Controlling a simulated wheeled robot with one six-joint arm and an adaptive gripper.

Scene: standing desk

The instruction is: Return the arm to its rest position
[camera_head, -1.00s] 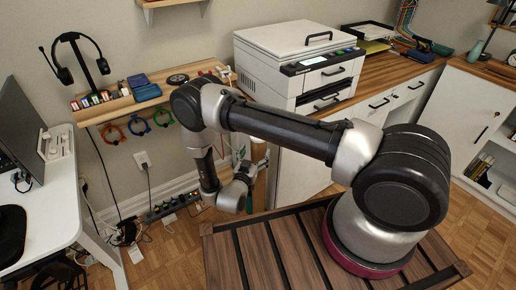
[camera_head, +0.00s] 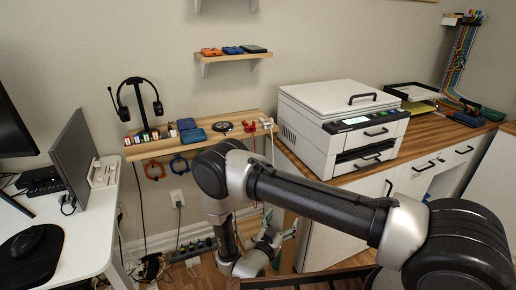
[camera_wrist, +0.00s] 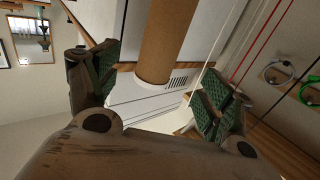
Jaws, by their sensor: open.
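My arm reaches from the lower right, over to an elbow at the middle and then down in the head view. The wrist end hangs low in front of the white cabinet, and its fingers are small and partly hidden there. In the wrist view my gripper (camera_wrist: 160,97) is open, with its green-padded fingers wide apart. A brown cylinder (camera_wrist: 172,40) shows between and beyond the fingers. I see no finger touching it, and its distance is hard to tell.
A white printer (camera_head: 335,120) stands on the wooden counter at right. A wall shelf (camera_head: 165,147) holds a headset stand and small boxes. Coloured cable loops (camera_head: 179,165) hang below it. A white desk (camera_head: 75,235) stands at left. A power strip (camera_head: 192,250) lies low by the wall.

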